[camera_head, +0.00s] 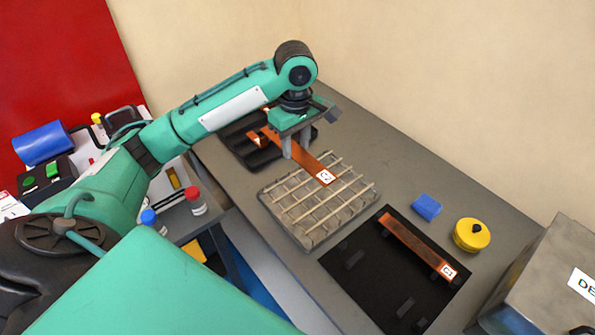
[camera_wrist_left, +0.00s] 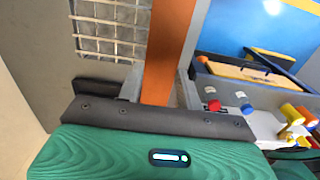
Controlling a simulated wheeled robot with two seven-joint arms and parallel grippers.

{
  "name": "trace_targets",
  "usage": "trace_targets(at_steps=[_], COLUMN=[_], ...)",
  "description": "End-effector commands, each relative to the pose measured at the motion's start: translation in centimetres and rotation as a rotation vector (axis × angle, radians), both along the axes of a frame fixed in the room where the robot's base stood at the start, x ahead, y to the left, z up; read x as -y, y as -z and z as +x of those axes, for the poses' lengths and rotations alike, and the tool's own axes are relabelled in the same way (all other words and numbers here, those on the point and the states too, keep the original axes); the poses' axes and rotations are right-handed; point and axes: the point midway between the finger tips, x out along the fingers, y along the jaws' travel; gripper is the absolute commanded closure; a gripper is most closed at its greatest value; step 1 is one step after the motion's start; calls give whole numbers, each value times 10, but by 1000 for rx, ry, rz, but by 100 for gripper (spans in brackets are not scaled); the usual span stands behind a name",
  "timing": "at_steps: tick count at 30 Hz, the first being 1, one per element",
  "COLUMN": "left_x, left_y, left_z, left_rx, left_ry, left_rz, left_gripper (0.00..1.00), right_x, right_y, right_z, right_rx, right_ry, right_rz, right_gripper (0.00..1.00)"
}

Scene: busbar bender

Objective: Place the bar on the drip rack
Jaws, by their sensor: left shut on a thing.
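A copper bar (camera_head: 312,164) with a white tag marked C2 at its near end is in my left gripper (camera_head: 290,150), which is shut on it. The bar's tagged end hangs over the far edge of the drip rack (camera_head: 318,202), a wire grid on a shallow tray. In the left wrist view the bar (camera_wrist_left: 168,50) runs up from between the fingers, and the drip rack (camera_wrist_left: 112,28) lies to its left. I cannot tell whether the bar touches the rack. My right gripper is not in view.
A black mat (camera_head: 375,275) near the front holds another copper bar (camera_head: 415,242) tagged C1. A blue block (camera_head: 427,207) and a yellow round container (camera_head: 471,235) stand right of it. A black tray (camera_head: 245,145) lies behind the gripper. A grey box (camera_head: 550,275) stands at right.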

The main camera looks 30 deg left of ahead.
Motion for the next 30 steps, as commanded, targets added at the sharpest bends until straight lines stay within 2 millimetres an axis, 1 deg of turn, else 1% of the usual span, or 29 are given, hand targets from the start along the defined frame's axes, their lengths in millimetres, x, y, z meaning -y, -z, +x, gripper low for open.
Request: trace_targets(at_steps=[2, 5, 15, 18, 21, 26, 30], left_x=[0, 0, 0, 0, 0, 1, 0], left_y=[8, 29, 116, 136, 149, 160, 181], left_z=[0, -1, -2, -1, 0, 0, -1], left_rx=[-2, -5, -5, -4, -1, -1, -3], left_ry=[3, 4, 2, 3, 3, 3, 2], left_rz=[0, 1, 2, 1, 1, 0, 1], left_gripper=[100, 100, 100, 100, 100, 100, 100], right_x=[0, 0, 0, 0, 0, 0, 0], right_y=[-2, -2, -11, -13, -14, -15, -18], right_z=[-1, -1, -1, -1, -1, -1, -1], right_rx=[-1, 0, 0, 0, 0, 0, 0], right_ry=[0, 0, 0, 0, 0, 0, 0], right_rz=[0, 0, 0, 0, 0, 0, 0], right_gripper=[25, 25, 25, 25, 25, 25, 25])
